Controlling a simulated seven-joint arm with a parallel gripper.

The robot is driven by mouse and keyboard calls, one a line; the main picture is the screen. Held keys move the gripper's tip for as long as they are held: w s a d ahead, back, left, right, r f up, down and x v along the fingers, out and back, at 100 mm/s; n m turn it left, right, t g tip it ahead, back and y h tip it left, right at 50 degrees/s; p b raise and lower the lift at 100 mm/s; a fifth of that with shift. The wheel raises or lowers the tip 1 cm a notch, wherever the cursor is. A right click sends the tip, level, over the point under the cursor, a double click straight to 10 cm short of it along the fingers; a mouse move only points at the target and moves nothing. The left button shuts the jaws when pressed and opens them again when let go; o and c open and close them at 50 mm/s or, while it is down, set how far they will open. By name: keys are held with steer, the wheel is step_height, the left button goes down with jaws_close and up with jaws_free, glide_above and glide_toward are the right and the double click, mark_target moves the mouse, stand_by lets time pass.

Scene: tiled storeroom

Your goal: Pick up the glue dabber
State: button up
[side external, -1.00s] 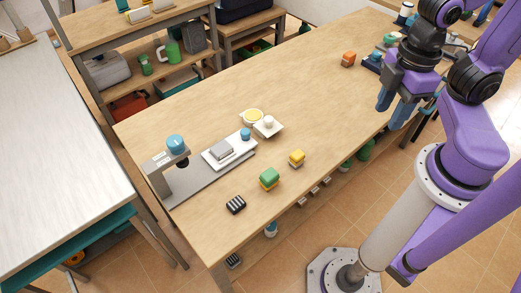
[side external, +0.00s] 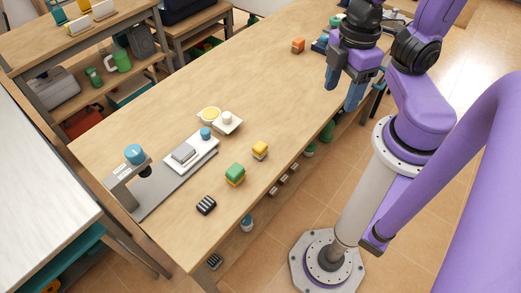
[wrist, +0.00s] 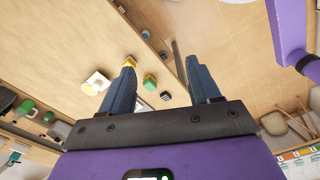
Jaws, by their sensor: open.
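A small white knobbed piece (side external: 227,117) stands on a white square dish (side external: 236,127) near the table's middle. It looks most like the glue dabber, though I cannot be sure. Beside it is a bowl (side external: 209,114) with yellow contents. The dish also shows in the wrist view (wrist: 90,88), left of my fingers. My gripper (side external: 343,88) is open and empty above the table's right edge, well apart from the dish. In the wrist view my gripper (wrist: 160,65) has its two blue fingers spread with nothing between them.
A blue-topped device (side external: 135,155) stands further left. Yellow (side external: 260,149), green (side external: 235,174) and black striped (side external: 206,205) blocks lie nearer. An orange block (side external: 298,46) lies further back; table between is clear.

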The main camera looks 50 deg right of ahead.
steer(key=n, duration=0.5)
glide_above(260, 145)
step_height(260, 145, down, 10)
step_height(260, 145, down, 12)
steer(key=shift+s+a+f, duration=0.1)
steer(key=shift+a, duration=0.05)
steer(key=shift+f, duration=2.55)
steer(key=c, duration=1)
